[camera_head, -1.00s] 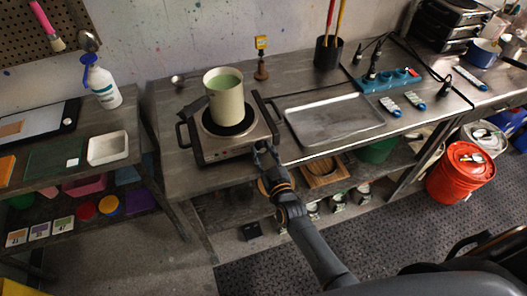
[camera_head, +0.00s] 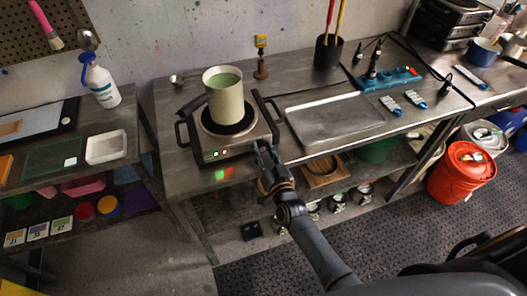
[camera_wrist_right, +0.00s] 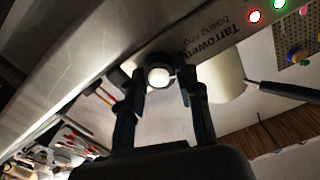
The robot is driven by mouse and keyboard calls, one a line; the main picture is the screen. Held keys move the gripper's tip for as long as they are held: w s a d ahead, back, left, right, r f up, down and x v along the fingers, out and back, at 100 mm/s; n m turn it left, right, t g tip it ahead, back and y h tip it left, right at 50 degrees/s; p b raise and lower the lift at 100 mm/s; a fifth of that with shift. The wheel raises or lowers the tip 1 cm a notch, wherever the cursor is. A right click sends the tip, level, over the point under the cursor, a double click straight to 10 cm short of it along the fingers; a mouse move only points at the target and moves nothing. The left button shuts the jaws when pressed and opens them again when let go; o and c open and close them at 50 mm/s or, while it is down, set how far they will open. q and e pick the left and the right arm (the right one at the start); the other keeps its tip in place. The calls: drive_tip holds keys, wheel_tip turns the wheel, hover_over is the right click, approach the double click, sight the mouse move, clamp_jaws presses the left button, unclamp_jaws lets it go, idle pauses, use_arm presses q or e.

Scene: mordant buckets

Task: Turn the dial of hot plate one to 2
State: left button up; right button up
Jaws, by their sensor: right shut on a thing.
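The hot plate (camera_head: 243,142) stands on the metal bench with a cream pot (camera_head: 226,104) of green liquid on its burner. A red and a green lamp glow on its front panel, and also show in the right wrist view. My right gripper (camera_head: 264,150) is at the right end of that panel. In the right wrist view the round pale dial (camera_wrist_right: 158,76) lies between its fingers (camera_wrist_right: 160,88), which are shut on it. The "Tarrowen boiling ring" lettering is beside it. The dial's mark and setting cannot be read. My left gripper is not in view.
A metal tray (camera_head: 334,128) lies right of the hot plate. A blue power strip (camera_head: 391,80), a dark cup (camera_head: 328,56) with tools and a yellow-topped stand (camera_head: 261,60) are behind. A small scoop (camera_head: 177,79) is at the back left. A red bucket (camera_head: 461,173) stands on the floor.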

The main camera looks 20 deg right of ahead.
drive_tip(key=m+b, duration=0.1)
drive_tip(key=m, duration=0.3)
drive_tip(key=shift+f, duration=0.1)
drive_tip(key=shift+m+b, duration=0.55)
drive_tip(key=shift+m, duration=1.55)
drive_tip(key=o, duration=1.2)
drive_tip(key=shift+c, duration=0.2)
drive_tip(key=s, duration=1.2)
drive_tip(key=shift+d, duration=0.25)
